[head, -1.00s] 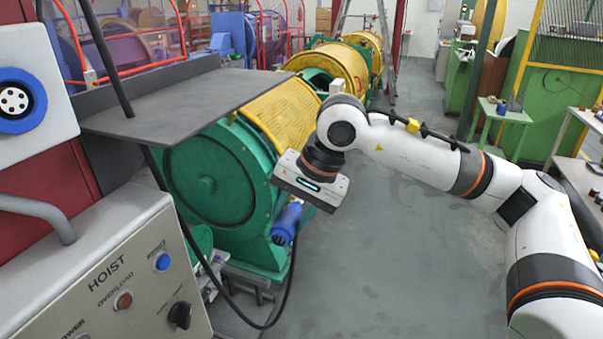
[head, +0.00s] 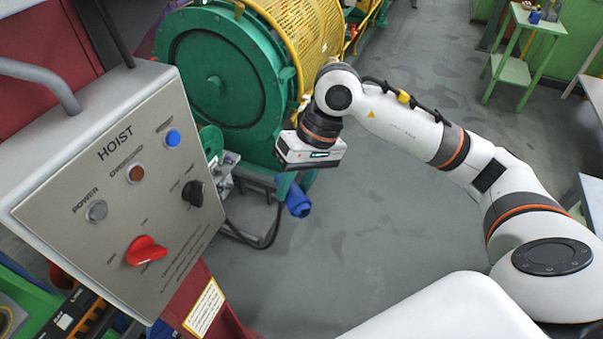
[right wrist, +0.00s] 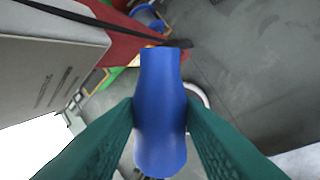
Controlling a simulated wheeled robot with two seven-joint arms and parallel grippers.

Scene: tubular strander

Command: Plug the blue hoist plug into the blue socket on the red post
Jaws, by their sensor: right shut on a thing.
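The blue hoist plug (head: 298,203) is held in my right gripper (head: 296,182), below the white wrist in the head view. In the right wrist view the plug (right wrist: 160,110) fills the middle, with one dark green finger pressed on each side. A dark cable loops below the plug towards the hoist box. The red post (head: 50,65) stands at the left, behind the hoist box, well apart from the plug. My left gripper is not in view.
The grey hoist control box (head: 120,185) with a red knob (head: 146,250) is at the left. The green strander drum (head: 215,75) with its yellow mesh guard (head: 300,35) is behind my right gripper. Grey floor (head: 370,225) is open below and right of the plug.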

